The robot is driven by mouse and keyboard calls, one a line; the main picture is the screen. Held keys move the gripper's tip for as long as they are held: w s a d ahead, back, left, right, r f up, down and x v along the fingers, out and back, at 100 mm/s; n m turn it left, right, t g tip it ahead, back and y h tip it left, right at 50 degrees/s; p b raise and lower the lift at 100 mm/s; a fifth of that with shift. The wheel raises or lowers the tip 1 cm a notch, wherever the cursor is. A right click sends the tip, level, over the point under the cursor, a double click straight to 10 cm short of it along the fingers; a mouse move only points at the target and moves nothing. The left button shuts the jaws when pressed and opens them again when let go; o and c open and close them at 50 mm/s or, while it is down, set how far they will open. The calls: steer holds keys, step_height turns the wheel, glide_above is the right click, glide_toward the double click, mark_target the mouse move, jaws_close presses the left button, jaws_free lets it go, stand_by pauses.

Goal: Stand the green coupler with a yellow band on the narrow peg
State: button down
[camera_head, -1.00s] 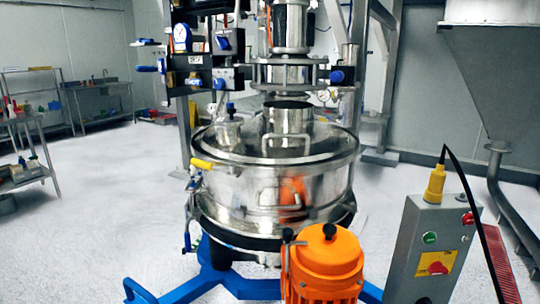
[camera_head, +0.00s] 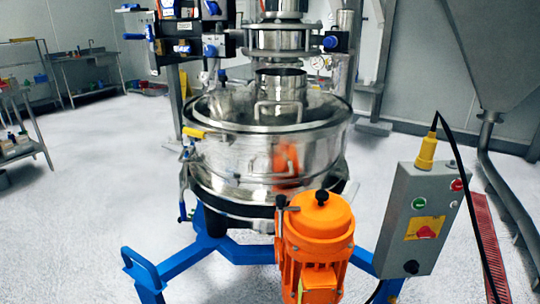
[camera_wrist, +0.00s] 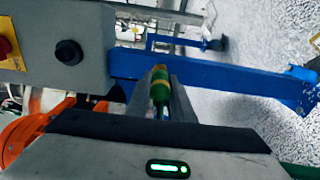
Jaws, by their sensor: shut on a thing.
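In the wrist view, the green coupler (camera_wrist: 159,92) shows a yellowish band and sits lengthwise between the two dark fingers of my gripper (camera_wrist: 161,84). The fingers are shut on it. Its lower part is hidden between the fingers. The coupler and my gripper do not show in the head view. I cannot make out the narrow peg in either view.
A steel sifter (camera_head: 240,150) stands on a blue frame (camera_head: 240,252), with an orange motor (camera_head: 318,232) in front. A grey control box (camera_head: 420,225) with a yellow cable gland stands at right. The blue frame (camera_wrist: 205,82) crosses the wrist view. Open floor lies at left.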

steer(key=shift+s, duration=1.9)
steer(key=shift+s, duration=0.1)
